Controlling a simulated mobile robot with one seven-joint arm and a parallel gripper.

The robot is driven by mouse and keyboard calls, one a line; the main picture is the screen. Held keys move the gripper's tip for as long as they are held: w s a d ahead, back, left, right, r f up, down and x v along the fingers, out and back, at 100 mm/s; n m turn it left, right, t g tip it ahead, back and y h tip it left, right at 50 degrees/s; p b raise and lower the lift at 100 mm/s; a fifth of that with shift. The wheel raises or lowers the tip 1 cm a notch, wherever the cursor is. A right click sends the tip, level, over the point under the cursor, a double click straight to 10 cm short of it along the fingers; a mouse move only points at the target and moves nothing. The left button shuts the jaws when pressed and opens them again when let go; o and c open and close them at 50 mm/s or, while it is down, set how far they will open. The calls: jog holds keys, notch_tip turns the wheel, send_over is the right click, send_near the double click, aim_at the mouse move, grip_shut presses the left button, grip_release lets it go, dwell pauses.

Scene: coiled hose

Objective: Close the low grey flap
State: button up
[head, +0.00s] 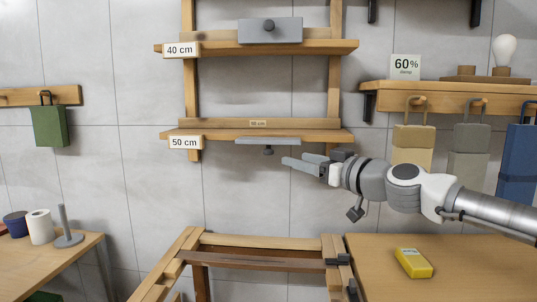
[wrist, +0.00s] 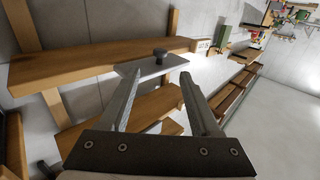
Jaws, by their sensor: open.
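The low grey flap (head: 268,141) juts out nearly flat from the front of the 50 cm shelf, with a dark knob (head: 268,151) under it. My gripper (head: 294,159) is open and empty, just right of the knob and slightly below the flap, its fingers pointing left. In the wrist view, the picture looks turned over: the flap (wrist: 150,66) and its knob (wrist: 160,54) show beyond and between my spread fingertips (wrist: 158,76). I see no clear contact between fingers and flap.
A second grey flap (head: 270,31) stands upright on the 40 cm shelf (head: 220,51) above. A wooden frame (head: 260,239) stands below my gripper. A table with a yellow box (head: 413,263) is at right. Open air lies left of the gripper.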

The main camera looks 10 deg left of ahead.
aim_at(272, 153)
jog(key=x, duration=1.2)
jog(key=shift+c, duration=0.3)
grip_shut()
